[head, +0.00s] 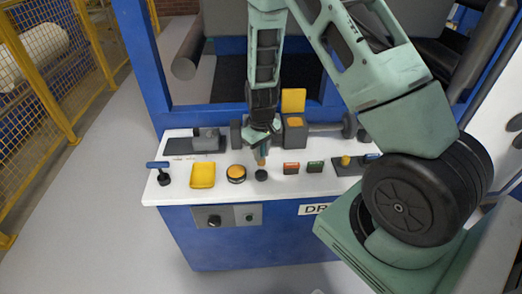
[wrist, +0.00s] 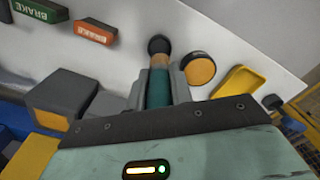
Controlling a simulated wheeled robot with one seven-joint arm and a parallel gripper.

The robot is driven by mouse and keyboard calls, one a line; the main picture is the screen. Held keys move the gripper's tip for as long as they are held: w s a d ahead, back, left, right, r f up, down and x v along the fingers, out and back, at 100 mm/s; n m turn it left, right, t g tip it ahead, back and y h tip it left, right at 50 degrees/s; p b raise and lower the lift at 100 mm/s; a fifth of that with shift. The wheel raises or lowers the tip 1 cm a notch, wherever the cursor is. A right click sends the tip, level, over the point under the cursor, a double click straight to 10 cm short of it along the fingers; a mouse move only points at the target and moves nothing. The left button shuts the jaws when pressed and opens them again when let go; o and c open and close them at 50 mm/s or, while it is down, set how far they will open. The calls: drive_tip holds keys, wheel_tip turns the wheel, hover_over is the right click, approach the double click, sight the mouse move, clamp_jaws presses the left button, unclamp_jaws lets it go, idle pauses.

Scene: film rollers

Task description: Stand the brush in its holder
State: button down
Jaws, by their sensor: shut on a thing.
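The brush has a teal handle and a tan lower part (head: 261,161). In the wrist view the teal handle (wrist: 158,88) lies between the fingers. My gripper (head: 262,147) is shut on the handle and points down over the white panel top. A small dark round piece (head: 261,174), likely the holder, is at the brush's lower end. It also shows at the far end of the brush in the wrist view (wrist: 158,44). The brush looks roughly upright over it. I cannot tell whether its tip is inside the dark piece or just above it.
A round black piece with a yellow top (head: 236,173) and a yellow tray (head: 202,175) are close on the left. A blue-handled lever (head: 163,172) is farther left. Red (head: 291,168) and green (head: 315,167) labelled blocks are on the right. A grey-and-yellow box (head: 294,132) stands behind.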

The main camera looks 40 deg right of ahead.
sight(261, 165)
drive_tip(key=shift+f+b, duration=2.2)
drive_tip(key=shift+f, duration=1)
drive_tip(key=shift+f, duration=0.1)
drive_tip(key=c, duration=0.8)
unclamp_jaws()
drive_tip(key=shift+o, duration=0.2)
drive_tip(key=shift+r+p, duration=2.65)
drive_tip(key=shift+r, duration=0.9)
